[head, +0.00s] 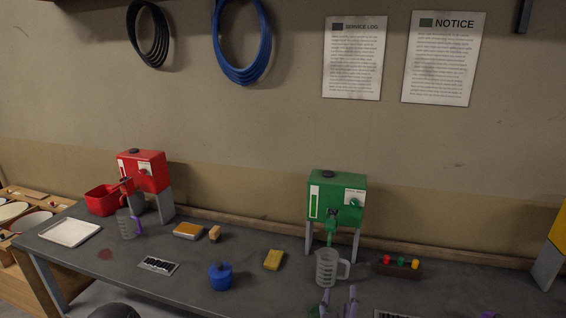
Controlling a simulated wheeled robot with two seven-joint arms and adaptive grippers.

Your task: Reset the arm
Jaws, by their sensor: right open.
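My right gripper (338,292) shows at the bottom edge of the head view, just right of centre. Its two fingers point up and stand apart, with nothing between them. It is just in front of a clear measuring jug (327,268) and appears apart from it, though the depth gap is hard to judge. The jug stands under the spout of a green drum (337,198) on legs. My left gripper is not in view.
A red drum (145,170), a red container (102,200), a second jug (126,224) and a white tray (70,232) are at the left. A blue can (220,277) and yellow sponge (273,260) lie mid-bench. A rack with coloured caps (398,267) is right of the jug.

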